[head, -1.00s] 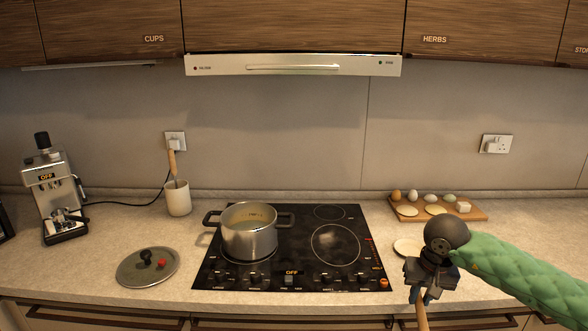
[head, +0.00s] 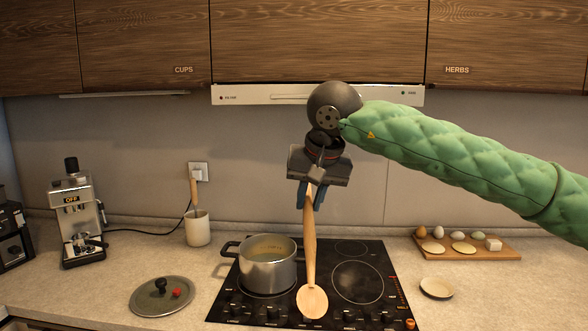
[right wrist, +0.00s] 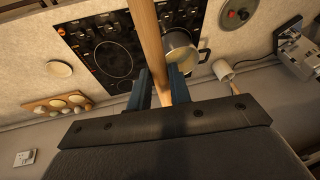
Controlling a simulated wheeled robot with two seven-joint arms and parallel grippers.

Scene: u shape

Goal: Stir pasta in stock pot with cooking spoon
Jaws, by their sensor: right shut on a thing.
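The wooden cooking spoon (head: 311,255) hangs bowl-down from my right gripper (head: 311,197), which is shut on its handle. In the head view its bowl shows in front of the cooktop, to the right of the pot. My left gripper is out of view.
The black cooktop (head: 385,312) lies under the pot. A board with eggs (head: 505,252) and a small dish (head: 436,288) are right. The hood (head: 232,96) is above.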

